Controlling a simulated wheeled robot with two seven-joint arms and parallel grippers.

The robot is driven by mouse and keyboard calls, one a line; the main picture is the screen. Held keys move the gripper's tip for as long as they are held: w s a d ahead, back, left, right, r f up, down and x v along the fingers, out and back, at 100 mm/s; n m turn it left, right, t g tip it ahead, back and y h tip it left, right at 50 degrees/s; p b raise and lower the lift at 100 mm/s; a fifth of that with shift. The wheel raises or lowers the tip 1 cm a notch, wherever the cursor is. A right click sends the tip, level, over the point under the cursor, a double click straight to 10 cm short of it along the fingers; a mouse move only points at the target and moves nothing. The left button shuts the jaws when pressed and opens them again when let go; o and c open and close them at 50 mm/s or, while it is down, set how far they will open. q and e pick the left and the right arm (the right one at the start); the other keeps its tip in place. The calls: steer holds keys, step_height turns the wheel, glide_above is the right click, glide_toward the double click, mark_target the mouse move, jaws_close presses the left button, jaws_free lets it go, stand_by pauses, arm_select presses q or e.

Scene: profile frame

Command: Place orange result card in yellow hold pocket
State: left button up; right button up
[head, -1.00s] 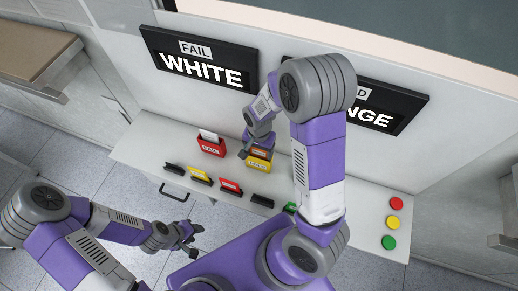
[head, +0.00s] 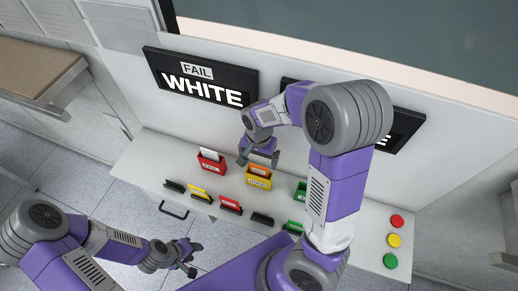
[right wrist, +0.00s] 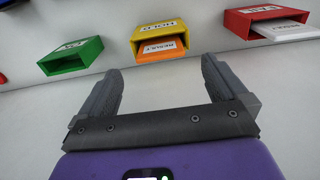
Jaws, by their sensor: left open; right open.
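The orange result card (head: 260,169) stands in the yellow hold pocket (head: 258,183), with its upper part showing above the rim. In the right wrist view the orange card (right wrist: 160,49) sticks out of the mouth of the yellow pocket (right wrist: 158,32). My right gripper (head: 259,157) is open and empty, just behind and above the pocket; its fingers (right wrist: 160,82) show apart from the card. My left gripper (head: 193,258) is open and empty, low in front of the shelf.
A red pocket (head: 211,166) with a white card stands left of the yellow one, a green pocket (head: 301,191) right. Small card holders line the shelf's front edge. Red, yellow and green buttons (head: 395,241) sit at right. My right arm partly hides the right-hand screen (head: 408,140).

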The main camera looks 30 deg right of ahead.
step_height(320, 180, up, 5)
steer(key=shift+r, duration=0.1)
stand_by(0.7)
